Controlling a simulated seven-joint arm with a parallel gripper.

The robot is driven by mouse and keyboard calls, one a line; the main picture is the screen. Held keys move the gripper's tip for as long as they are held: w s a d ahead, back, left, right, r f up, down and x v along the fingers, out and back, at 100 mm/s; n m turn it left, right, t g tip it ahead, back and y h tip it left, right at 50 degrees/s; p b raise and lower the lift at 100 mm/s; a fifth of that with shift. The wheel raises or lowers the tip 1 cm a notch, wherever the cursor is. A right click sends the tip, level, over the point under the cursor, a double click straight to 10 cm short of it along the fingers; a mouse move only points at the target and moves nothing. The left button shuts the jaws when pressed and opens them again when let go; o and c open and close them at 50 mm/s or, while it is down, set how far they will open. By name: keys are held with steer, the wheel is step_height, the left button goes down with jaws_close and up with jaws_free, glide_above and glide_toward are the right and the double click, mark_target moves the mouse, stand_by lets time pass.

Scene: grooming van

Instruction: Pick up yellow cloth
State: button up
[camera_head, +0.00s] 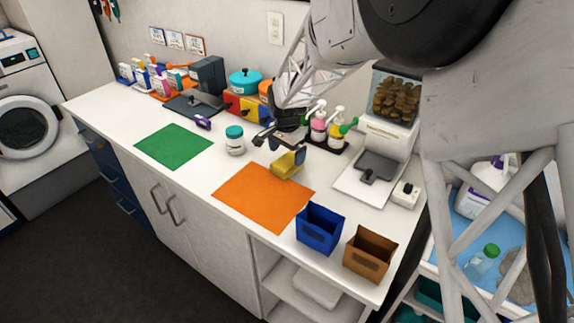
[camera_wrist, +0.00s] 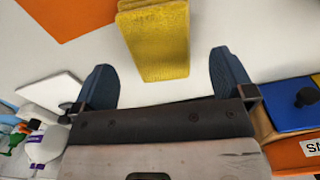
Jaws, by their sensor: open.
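The yellow cloth (camera_head: 286,165) is a folded, thick piece on the white counter, just behind the orange mat (camera_head: 262,197). In the wrist view the yellow cloth (camera_wrist: 157,42) reaches down toward the gap between my two blue fingers. My gripper (camera_head: 279,147) is above the counter at the cloth, with one finger seen against the cloth's far side in the head view. My gripper (camera_wrist: 164,78) is open and empty, with a finger on either side of the cloth's near end. I cannot tell whether a finger touches the cloth.
A white jar with a teal lid (camera_head: 235,140) stands left of the cloth. A green mat (camera_head: 173,146) lies farther left. A blue bin (camera_head: 320,229) and a brown bin (camera_head: 370,254) stand at the front right. Pump bottles (camera_head: 319,127) and a dispenser (camera_head: 383,150) stand behind and right.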

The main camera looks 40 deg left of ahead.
mark_target(287, 160)
steer(key=shift+f, duration=2.05)
steer(key=shift+c, duration=0.3)
steer(key=c, duration=0.9)
steer(key=shift+r, duration=0.2)
step_height(287, 160, up, 10)
steer(key=shift+f, duration=0.15)
